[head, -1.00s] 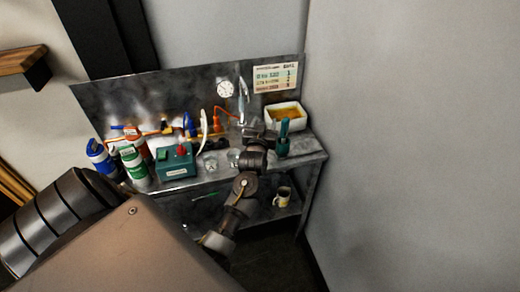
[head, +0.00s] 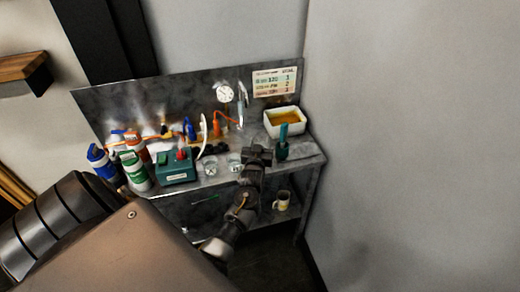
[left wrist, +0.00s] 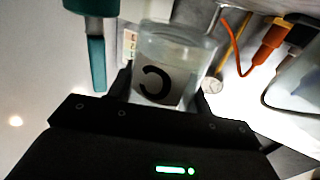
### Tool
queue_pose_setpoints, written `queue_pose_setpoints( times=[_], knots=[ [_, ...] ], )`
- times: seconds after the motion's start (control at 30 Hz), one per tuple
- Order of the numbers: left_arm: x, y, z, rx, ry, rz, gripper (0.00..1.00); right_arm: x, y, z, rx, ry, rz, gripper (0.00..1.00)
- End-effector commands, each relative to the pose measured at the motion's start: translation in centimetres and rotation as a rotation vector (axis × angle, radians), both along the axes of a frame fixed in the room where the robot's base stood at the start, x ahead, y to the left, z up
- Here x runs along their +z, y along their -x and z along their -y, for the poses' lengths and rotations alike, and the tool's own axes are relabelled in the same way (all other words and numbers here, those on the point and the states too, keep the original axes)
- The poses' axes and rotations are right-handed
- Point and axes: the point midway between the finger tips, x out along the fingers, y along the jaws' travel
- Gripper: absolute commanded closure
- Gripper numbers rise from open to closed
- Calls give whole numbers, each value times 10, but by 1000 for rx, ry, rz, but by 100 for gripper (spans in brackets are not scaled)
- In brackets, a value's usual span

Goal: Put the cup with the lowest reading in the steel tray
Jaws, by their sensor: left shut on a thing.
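My left gripper (head: 258,152) is over the right part of the bench, beside a teal-handled tool. In the left wrist view my left gripper (left wrist: 162,88) is shut on a clear cup (left wrist: 178,50) marked with a dark letter like a C, seen turned round. The head view hides that cup behind the gripper. Two other clear cups, one on the left (head: 210,166) and one on the right (head: 235,162), stand on the bench left of the gripper. Their readings are too small to tell. I cannot make out a steel tray. My right gripper is not in view.
A white tub (head: 299,127) of amber liquid stands at the back right. The teal tool (head: 282,142) stands close right of the gripper. A green box (head: 176,170) and several bottles (head: 136,172) crowd the left. A mug (head: 282,200) sits on the lower shelf.

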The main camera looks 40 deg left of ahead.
Motion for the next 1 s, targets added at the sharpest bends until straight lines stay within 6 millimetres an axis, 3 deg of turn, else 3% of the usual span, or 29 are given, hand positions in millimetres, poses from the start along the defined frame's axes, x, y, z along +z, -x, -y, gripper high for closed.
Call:
queue_pose_setpoints(
  times=[0.13, 0.33, 0.5, 0.93, 0.97, 1.0],
  knots=[
    [-3, 0, 0, 0, 0, 1, 74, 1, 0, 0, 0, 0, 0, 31],
    [-28, 0, 0, 1, 0, -2, 74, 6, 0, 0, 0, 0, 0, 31],
    [-37, 0, 0, 1, 0, 1, 74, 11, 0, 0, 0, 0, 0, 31],
    [-44, 0, 0, 0, 0, 2, 74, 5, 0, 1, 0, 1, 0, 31],
    [-43, 0, 0, 0, 0, 1, 46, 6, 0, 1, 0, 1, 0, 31],
    [-42, 0, 0, 0, 0, 1, 41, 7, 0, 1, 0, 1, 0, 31]
  ],
)
